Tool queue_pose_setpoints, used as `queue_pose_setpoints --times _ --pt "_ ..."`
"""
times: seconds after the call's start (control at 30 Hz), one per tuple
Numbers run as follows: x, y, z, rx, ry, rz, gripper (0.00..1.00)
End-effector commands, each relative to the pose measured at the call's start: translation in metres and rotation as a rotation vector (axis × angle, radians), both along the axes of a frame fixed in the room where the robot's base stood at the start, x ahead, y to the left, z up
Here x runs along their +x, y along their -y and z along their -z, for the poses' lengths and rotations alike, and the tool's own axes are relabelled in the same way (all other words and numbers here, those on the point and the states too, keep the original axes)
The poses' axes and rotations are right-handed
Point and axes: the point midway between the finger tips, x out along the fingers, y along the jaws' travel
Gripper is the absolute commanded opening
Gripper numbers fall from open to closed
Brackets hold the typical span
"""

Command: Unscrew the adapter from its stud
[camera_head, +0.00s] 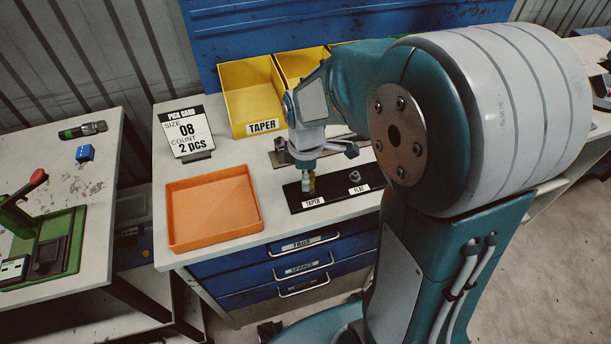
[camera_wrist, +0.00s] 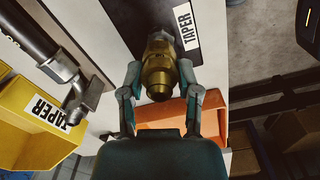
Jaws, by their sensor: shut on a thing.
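A brass adapter (camera_wrist: 158,72) stands at the black strip (camera_wrist: 129,14) beside its TAPER label (camera_wrist: 184,24) in the wrist view. My gripper (camera_wrist: 158,78) has one finger on each side of the adapter and is shut on it. In the head view the adapter (camera_head: 308,184) shows small under my gripper (camera_head: 306,165), at the left part of the black strip (camera_head: 333,189). The stud under the adapter is hidden. A second, grey fitting (camera_head: 355,175) stands by the FLAT label on the same strip.
An empty orange tray (camera_head: 212,208) lies left of the strip. Yellow bins (camera_head: 250,90), one labelled TAPER, stand behind. A left table holds a green press (camera_head: 60,240) and a blue block (camera_head: 85,153).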

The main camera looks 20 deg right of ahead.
Motion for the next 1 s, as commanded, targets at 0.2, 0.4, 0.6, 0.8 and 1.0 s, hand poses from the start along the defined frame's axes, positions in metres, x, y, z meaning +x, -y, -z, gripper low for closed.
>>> queue_pose_setpoints --times 0.2,0.4,0.6,0.8,1.0 --pt "0.000 0.000 -0.010 0.000 0.001 0.002 0.00" --pt "0.000 0.000 -0.019 -0.001 0.002 0.002 0.00" --pt "0.000 0.000 -0.026 0.000 0.000 0.002 0.00" --pt "0.001 0.000 -0.037 0.000 0.003 0.003 0.00" --pt "0.000 0.000 -0.054 0.000 0.003 0.003 0.00"
